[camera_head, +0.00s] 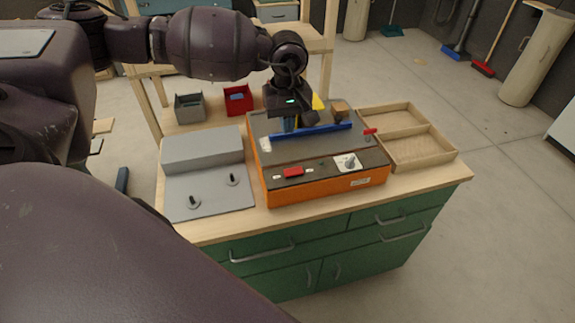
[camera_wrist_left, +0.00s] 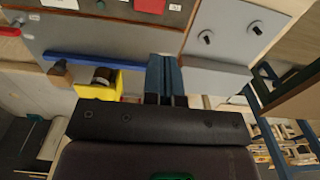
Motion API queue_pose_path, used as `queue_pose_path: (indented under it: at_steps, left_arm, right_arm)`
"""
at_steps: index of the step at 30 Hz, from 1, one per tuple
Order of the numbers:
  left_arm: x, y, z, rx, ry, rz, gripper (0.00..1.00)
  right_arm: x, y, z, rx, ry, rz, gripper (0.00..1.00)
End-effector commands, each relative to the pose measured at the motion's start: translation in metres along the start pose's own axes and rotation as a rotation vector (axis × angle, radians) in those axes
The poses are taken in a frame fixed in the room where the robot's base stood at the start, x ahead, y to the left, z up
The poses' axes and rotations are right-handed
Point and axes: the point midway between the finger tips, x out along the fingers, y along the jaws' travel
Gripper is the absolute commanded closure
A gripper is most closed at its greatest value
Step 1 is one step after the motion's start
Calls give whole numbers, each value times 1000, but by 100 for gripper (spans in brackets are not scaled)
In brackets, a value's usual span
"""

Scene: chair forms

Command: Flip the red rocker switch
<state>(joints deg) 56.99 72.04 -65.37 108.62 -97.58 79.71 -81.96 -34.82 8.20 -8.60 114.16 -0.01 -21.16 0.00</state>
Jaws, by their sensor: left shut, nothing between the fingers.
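The red rocker switch (camera_head: 293,172) sits on the dark front strip of the orange-sided machine (camera_head: 330,188) on the bench. It also shows at the top edge of the left wrist view (camera_wrist_left: 150,6), partly cut off. My left gripper (camera_head: 288,124) points down over the rear left part of the machine's grey top, behind the switch and apart from it. In the left wrist view its blue fingers (camera_wrist_left: 164,66) are together with nothing between them. Whether the fingertips touch the top cannot be told. My right gripper is not in view.
A blue bar (camera_head: 318,131) lies across the machine top near my fingers. A white dial (camera_head: 347,162) and a red-handled lever (camera_head: 369,131) are right of the switch. A grey fixture with pegs (camera_head: 205,195) stands left, a wooden tray (camera_head: 425,150) right. Red and grey bins stand behind.

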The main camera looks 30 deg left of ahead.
Motion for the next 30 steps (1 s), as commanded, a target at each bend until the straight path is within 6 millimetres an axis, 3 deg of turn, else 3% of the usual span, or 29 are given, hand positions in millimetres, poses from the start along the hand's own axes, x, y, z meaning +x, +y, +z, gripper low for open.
queue_pose_path:
  at_steps: [9,14,30]
  left_arm:
    - [1,0,1,0,-2,2,100]
    - [13,1,1,0,-4,1,100]
    - [104,1,2,-2,-5,2,100]
  right_arm:
    - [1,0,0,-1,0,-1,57]
    - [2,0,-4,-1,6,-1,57]
    - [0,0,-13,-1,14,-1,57]
